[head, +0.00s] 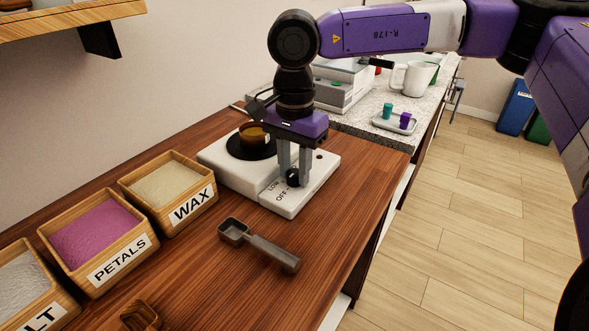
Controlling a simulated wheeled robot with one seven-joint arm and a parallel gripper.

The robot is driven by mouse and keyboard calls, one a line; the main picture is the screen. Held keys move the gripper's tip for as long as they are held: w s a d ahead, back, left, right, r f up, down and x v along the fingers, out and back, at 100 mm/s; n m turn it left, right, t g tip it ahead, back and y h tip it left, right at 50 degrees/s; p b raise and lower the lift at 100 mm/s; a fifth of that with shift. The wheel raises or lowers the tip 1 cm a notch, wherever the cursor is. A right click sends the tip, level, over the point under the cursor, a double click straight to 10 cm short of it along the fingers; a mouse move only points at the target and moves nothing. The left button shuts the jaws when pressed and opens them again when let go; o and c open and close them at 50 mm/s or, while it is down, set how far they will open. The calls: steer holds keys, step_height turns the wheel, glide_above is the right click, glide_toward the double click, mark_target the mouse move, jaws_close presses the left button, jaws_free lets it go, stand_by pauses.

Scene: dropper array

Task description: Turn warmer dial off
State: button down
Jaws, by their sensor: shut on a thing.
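The white warmer (225,163) sits on the wooden counter, with a round black plate (236,151) and an amber vessel (254,136) on it. Its black dial (293,177) is on the front right part of the top, beside printed "LOW" and "OFF" marks. My gripper (293,172) points down over the warmer, its fingers shut on the dial. The fingers hide part of the dial, and I cannot tell which mark it points to.
A metal scoop (262,244) lies in front of the warmer. Wooden bins of wax (168,185), petals (97,235) and another material (22,283) line the left. Behind, a speckled counter (350,118) holds a tray (380,122) and white mug (415,78). Floor is clear at right.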

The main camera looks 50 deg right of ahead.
mark_target(296, 173)
stand_by(0.4)
steer(key=c, duration=1.1)
jaws_free()
steer(key=shift+o, duration=0.2)
steer(key=shift+r, duration=0.15)
step_height(296, 173, up, 8)
steer(key=shift+f+p, duration=0.2)
steer(key=shift+p, duration=0.15)
steer(key=shift+s, duration=0.1)
